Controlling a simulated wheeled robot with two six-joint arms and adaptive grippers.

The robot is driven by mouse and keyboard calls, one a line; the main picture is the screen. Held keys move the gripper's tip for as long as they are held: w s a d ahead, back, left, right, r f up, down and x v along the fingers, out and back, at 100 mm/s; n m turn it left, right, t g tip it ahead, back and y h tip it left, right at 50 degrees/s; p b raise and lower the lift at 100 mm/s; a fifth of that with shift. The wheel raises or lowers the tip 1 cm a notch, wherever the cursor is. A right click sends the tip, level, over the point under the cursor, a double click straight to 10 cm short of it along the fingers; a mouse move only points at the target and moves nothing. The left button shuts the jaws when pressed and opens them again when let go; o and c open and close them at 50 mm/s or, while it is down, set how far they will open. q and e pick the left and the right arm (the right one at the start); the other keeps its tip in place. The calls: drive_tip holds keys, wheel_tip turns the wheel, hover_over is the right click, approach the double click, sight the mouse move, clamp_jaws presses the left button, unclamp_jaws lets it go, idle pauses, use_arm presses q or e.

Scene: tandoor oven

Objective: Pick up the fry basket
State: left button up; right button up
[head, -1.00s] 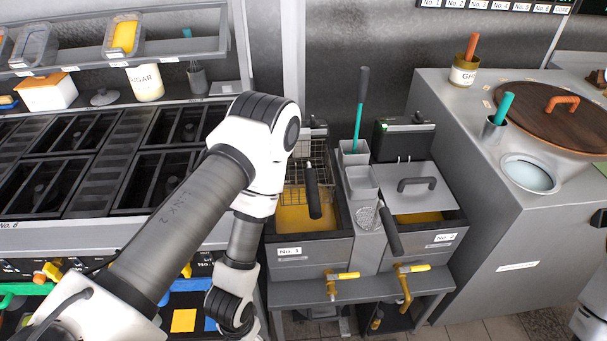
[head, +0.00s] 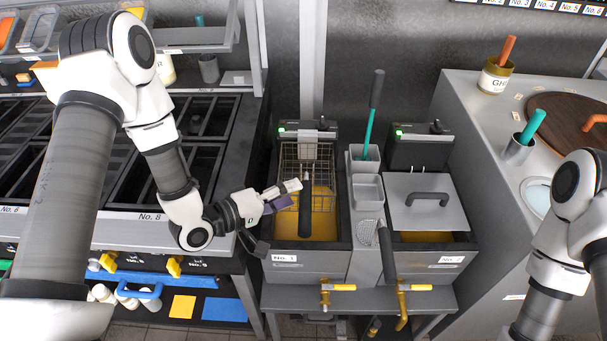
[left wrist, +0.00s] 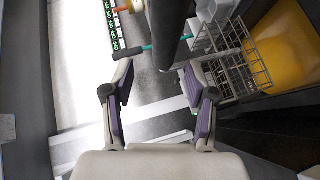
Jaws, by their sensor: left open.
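The fry basket (head: 308,170) is a wire basket with a long black handle. It sits in the left fryer, labelled No. 1, over yellow oil, and its handle points toward me. My left gripper (head: 291,194) is open just left of the handle. In the left wrist view the open gripper (left wrist: 158,68) has its two fingers spread, with the dark handle (left wrist: 168,30) ahead between them, and the basket's wire mesh (left wrist: 235,78) lies to the right. I cannot tell whether a finger touches the handle. My right arm shows at the right edge, but its gripper is out of view.
The right fryer, No. 2, has a lid (head: 428,199) with a handle. Containers with a green-handled tool (head: 369,130) and a skimmer with a black handle (head: 387,250) stand between the fryers. A counter (head: 150,228) with dark compartments is at left.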

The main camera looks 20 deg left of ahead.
sight(306, 190)
use_arm(q)
drive_tip(key=p+x, duration=0.2)
drive_tip(key=x, duration=0.3)
drive_tip(key=shift+a+f, duration=0.1)
drive_tip(key=shift+f, duration=0.05)
drive_tip(key=shift+w, duration=0.15)
drive_tip(key=shift+f, duration=0.1)
clamp_jaws()
